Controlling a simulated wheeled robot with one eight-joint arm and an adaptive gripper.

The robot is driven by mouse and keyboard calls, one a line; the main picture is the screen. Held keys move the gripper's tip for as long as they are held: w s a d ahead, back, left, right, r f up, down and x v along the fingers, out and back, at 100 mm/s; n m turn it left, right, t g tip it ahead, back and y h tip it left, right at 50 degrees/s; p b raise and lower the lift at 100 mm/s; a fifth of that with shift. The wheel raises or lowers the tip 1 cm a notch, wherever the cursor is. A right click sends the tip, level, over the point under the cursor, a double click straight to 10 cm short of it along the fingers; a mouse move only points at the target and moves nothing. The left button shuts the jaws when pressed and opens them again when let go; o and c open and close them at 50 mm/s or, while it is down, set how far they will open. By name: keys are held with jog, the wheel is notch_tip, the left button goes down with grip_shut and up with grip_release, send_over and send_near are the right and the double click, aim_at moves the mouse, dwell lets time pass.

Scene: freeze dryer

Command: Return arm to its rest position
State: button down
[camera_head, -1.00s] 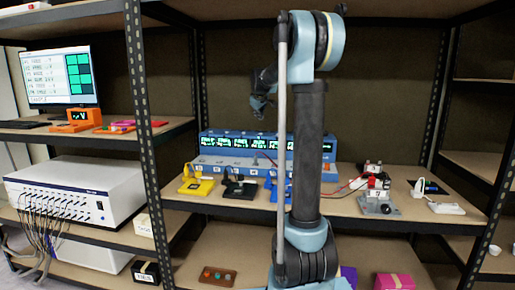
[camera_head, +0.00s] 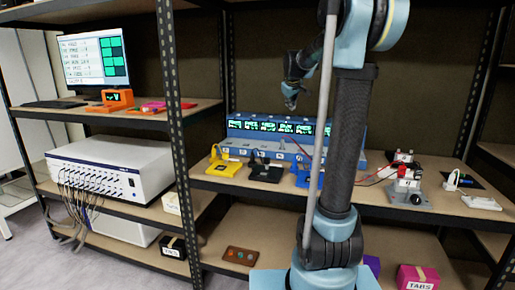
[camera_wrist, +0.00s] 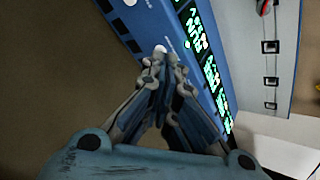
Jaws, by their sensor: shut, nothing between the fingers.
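My arm stands upright in the right half of the head view, in front of the shelving. My gripper (camera_head: 292,97) hangs in the air to the left of my arm link, above the blue instrument with green displays (camera_head: 268,132). In the wrist view my gripper (camera_wrist: 160,58) has its fingers together and holds nothing. The blue instrument also shows in the wrist view (camera_wrist: 172,22), tilted, beyond the fingertips. I cannot tell the exact distance between them.
The middle shelf (camera_head: 400,203) carries a yellow fixture (camera_head: 220,163), a black fixture (camera_head: 264,171) and a grey device (camera_head: 405,188). A metal upright (camera_head: 170,90) stands to the left. A white box with cables (camera_head: 110,168) and a monitor (camera_head: 92,60) are further left.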

jog(key=s+f+m+g, duration=0.2)
jog(key=s+f, duration=0.7)
jog(key=s, duration=0.7)
jog(key=s+f+m+g, duration=0.2)
jog(key=s+f, duration=0.7)
jog(key=s, duration=0.7)
jog(key=s+f+m+g+y, duration=0.1)
jog(key=s+f+m+g, duration=0.1)
jog(key=s+f, duration=0.7)
jog(key=s, duration=0.7)
jog(key=shift+f, duration=0.35)
jog(key=shift+s+d, duration=0.1)
jog(key=shift+w+f, duration=0.2)
jog(key=shift+w, duration=0.25)
